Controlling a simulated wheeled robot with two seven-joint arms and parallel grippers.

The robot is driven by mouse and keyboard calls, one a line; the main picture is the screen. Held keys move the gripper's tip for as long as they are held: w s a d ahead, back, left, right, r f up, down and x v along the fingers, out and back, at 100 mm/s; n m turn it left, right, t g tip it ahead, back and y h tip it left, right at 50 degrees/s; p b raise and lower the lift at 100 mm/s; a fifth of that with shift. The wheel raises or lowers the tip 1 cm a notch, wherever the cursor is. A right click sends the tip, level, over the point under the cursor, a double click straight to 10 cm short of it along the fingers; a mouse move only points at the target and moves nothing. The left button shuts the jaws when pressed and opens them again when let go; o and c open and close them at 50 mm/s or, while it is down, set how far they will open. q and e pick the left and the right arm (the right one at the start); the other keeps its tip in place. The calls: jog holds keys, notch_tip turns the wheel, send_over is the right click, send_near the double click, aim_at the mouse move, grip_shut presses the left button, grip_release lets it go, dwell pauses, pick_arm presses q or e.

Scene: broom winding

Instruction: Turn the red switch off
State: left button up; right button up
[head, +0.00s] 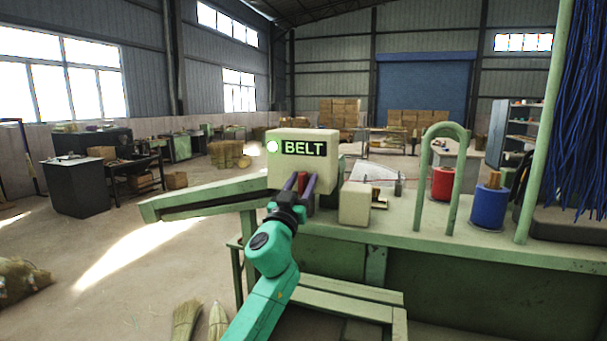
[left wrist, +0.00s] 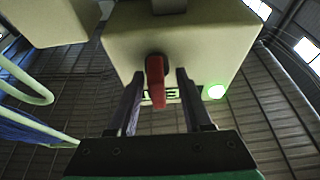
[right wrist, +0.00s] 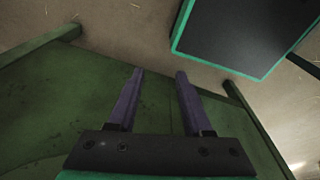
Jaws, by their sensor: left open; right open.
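The red switch (left wrist: 156,82) is a lever on the face of a cream box (head: 330,172) that carries a "BELT" sign (head: 304,148) and a lit green lamp (head: 271,147). My left gripper (left wrist: 159,73) is open, with one purple finger on each side of the lever. I cannot tell whether either finger touches it. In the head view my left gripper (head: 299,182) is in front of the box and largely hides the switch. My right gripper (right wrist: 160,72) is open and empty, in its wrist view only, above a green surface (right wrist: 65,105).
A smaller cream box (head: 354,204) stands right of the belt box on the green machine top (head: 410,225). Red (head: 442,184) and blue (head: 489,205) spools and a green hoop (head: 421,175) stand further right. A green arm-like trough (head: 200,195) extends left.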

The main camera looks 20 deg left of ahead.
pick_arm(q)
jog(key=shift+s+d+r, duration=0.1)
jog(key=shift+s+d, duration=0.1)
jog(key=shift+s, duration=0.2)
jog(key=c, duration=0.4)
jog(key=shift+a, duration=0.1)
grip_shut()
pick_arm(e)
jog(key=s, duration=0.1)
jog(key=s+d, duration=0.1)
jog(key=shift+s+d, duration=0.1)
jog(key=shift+s, duration=0.25)
